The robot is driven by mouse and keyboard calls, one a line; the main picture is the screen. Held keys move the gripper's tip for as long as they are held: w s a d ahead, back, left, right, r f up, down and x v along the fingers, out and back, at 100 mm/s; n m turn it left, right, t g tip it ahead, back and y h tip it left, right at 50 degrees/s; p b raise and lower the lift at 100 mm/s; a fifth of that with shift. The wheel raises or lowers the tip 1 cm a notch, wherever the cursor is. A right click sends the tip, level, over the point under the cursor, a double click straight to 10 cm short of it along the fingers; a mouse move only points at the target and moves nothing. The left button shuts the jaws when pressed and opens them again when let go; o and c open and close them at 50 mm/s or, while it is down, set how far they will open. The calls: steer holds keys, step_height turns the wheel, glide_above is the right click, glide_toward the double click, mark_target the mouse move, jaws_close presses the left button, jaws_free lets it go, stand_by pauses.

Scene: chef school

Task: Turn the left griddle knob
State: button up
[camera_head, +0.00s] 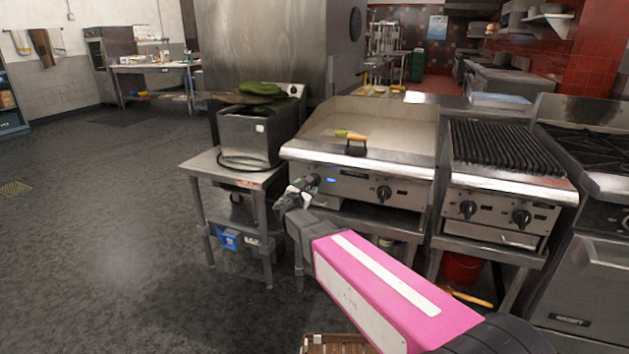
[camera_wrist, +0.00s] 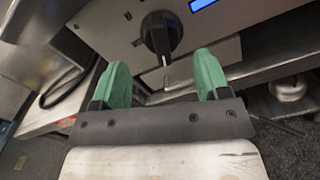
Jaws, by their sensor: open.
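The griddle (camera_head: 365,165) is a steel unit with a flat top and a front panel. Its left knob (camera_head: 313,181) is dark and partly hidden behind my gripper in the head view. In the wrist view the left knob (camera_wrist: 161,33) is a black round dial on the panel, just beyond and between my green fingertips. My gripper (camera_head: 296,193) is open in front of the panel's left end; its two green fingers (camera_wrist: 160,78) are spread wide, with nothing held between them. I cannot tell whether they touch the panel. A second griddle knob (camera_head: 384,193) sits further right.
A blue display (camera_head: 331,180) is on the griddle panel, right of the left knob. A steel side table (camera_head: 207,162) holding a box-shaped appliance (camera_head: 250,136) stands close left. A charbroiler (camera_head: 505,160) stands to the right. The floor (camera_head: 110,230) at left is open.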

steer(key=x, duration=0.9)
steer(key=shift+s, duration=0.1)
steer(key=c, duration=0.5)
